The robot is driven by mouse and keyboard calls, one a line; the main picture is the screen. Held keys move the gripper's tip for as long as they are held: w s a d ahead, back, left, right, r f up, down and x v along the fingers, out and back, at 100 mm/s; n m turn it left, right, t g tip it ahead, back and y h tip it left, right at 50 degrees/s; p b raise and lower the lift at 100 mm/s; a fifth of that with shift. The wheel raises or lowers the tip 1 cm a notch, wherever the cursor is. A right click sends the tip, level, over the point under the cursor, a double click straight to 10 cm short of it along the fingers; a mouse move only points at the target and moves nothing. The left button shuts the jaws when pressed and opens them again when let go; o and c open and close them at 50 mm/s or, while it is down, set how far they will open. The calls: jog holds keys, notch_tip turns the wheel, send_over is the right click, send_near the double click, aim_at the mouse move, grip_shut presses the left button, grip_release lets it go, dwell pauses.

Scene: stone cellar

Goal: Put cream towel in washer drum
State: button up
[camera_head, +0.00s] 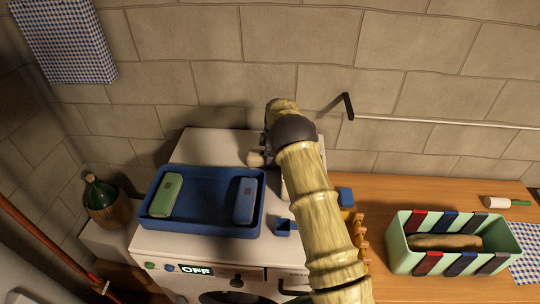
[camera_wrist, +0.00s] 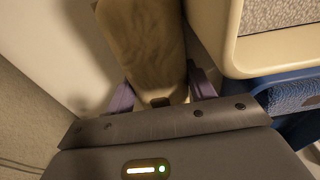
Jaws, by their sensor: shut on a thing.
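My gripper (camera_wrist: 163,92) is shut on a cream, creased thing (camera_wrist: 145,45) that looks like the cream towel, held between its two purple fingers in the wrist view. In the head view my gripper is over the back of the white washer's top, right of the blue tray, mostly hidden by my arm. The white washer (camera_head: 160,244) stands in the middle with an "OFF" display on its front. Only the top of its round door (camera_head: 225,298) shows at the bottom edge, so I cannot tell whether the drum is open.
A blue tray (camera_head: 205,229) on the washer holds a green and a blue item. A small blue cup (camera_head: 283,227) stands beside it. A wooden counter (camera_head: 400,290) to the right bears a striped green crate (camera_head: 508,247). A bottle in a basket (camera_head: 103,203) stands left.

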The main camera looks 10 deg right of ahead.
jog(key=shift+f, duration=0.15)
jog(key=o, duration=1)
jog(key=shift+r, duration=0.2)
jog(key=r+b, duration=0.1)
jog(key=r, duration=0.3)
jog(key=d+r+b, duration=0.1)
jog(key=r+b, duration=0.1)
jog(key=r, duration=0.2)
jog(key=r+b, duration=0.1)
jog(key=r, duration=0.2)
jog(key=shift+s+d+r, duration=0.1)
jog(key=shift+d+r, duration=0.1)
jog(key=shift+r, duration=0.2)
